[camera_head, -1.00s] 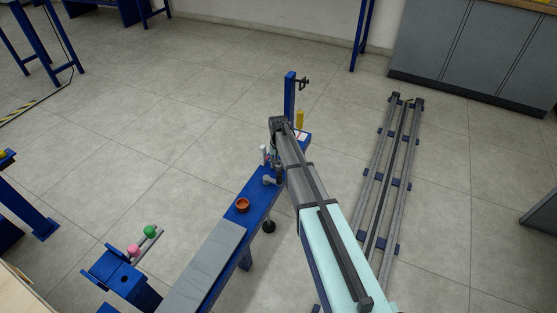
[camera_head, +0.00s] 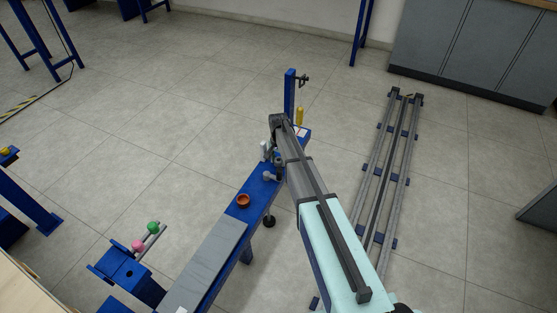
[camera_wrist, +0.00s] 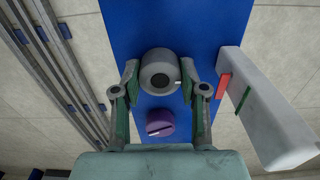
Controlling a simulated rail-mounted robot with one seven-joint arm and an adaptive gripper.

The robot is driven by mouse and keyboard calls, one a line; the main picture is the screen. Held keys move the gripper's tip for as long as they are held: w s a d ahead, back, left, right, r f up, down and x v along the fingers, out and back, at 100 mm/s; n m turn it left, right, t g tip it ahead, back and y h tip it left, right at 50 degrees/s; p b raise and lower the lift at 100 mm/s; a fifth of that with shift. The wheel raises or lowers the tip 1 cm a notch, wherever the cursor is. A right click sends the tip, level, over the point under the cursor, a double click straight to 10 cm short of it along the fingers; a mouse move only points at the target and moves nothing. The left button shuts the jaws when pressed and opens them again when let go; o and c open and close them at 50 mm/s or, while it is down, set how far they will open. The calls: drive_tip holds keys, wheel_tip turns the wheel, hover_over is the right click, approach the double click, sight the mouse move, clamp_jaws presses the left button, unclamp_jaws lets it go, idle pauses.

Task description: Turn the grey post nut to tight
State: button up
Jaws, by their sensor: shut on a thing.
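In the wrist view the grey post nut (camera_wrist: 160,66) is a round, dark-grey cylinder with a small dark centre, above a blue surface (camera_wrist: 200,25). My gripper (camera_wrist: 160,80) has one finger on each side of the nut and is shut on it. In the head view my arm hides the nut and most of the gripper, at the far part of the blue bench (camera_head: 258,195).
A purple knob (camera_wrist: 160,122) sits between my fingers, nearer the palm. A pale block (camera_wrist: 270,125) with red and green marks stands close by on the right. On the bench are an orange bowl (camera_head: 243,201) and a grey mat (camera_head: 212,262). Floor rails (camera_head: 388,175) lie to the right.

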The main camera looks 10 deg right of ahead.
sight(278, 160)
drive_tip(key=o, duration=1.1)
drive_tip(key=shift+f, duration=0.1)
drive_tip(key=shift+o, duration=0.2)
wheel_tip(278, 160, up, 12)
drive_tip(key=shift+s, duration=0.1)
